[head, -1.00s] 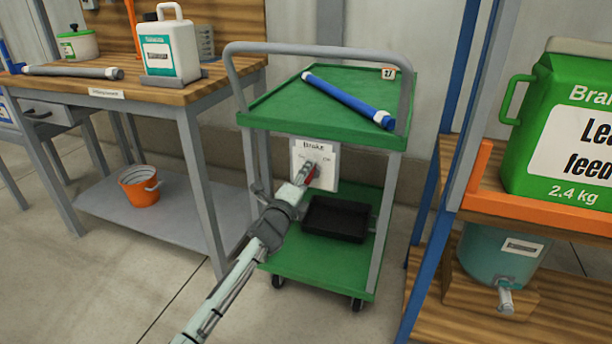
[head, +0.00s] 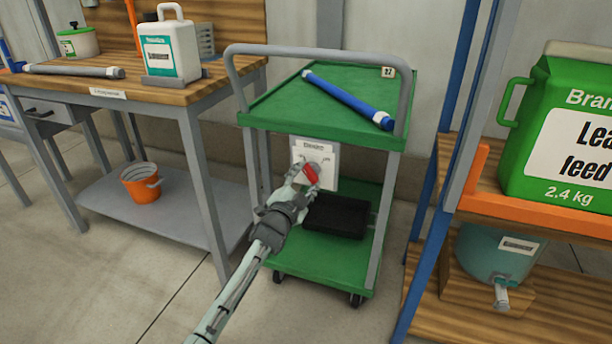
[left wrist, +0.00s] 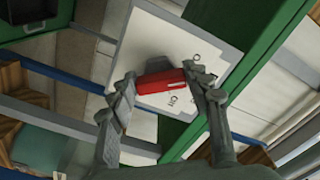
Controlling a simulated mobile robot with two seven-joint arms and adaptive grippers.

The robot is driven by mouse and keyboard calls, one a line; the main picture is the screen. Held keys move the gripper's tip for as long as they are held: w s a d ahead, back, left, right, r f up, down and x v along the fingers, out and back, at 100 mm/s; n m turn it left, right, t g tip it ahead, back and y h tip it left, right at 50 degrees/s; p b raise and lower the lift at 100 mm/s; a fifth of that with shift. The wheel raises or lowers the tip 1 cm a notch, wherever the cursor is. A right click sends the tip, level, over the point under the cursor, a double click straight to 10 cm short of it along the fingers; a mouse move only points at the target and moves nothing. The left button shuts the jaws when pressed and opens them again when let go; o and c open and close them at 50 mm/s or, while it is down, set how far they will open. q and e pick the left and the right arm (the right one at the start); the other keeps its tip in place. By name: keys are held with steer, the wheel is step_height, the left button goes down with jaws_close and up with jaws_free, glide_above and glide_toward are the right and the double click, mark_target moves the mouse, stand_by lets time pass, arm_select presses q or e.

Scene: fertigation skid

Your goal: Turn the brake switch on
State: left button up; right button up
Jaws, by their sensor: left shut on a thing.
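The brake switch is a red handle (head: 311,174) on a white plate (head: 327,157) fixed to the green cart, below its top shelf. In the left wrist view the red handle (left wrist: 162,84) lies across the plate, with an "On" mark (left wrist: 173,99) close beside it. My left gripper (head: 305,176) has one finger at each end of the handle and is shut on it; it also shows in the left wrist view (left wrist: 163,88). The fingers hide part of the plate in the head view. My right gripper is not in view.
The cart's top (head: 340,82) carries a blue tube (head: 348,98); a black tray (head: 337,216) sits on its lower shelf. A workbench (head: 190,91) stands left, a blue-posted rack (head: 430,190) right. Open floor (head: 200,310) lies in front.

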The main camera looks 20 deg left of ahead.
arm_select(q)
steer(key=shift+n, duration=0.9)
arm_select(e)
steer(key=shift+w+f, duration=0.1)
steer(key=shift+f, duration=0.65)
arm_select(q)
steer(key=o, duration=1.2)
steer(key=shift+c, duration=0.2)
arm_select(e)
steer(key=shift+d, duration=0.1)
arm_select(q)
steer(key=s, duration=1.2)
steer(key=shift+a, duration=0.2)
steer(key=shift+f, duration=0.15)
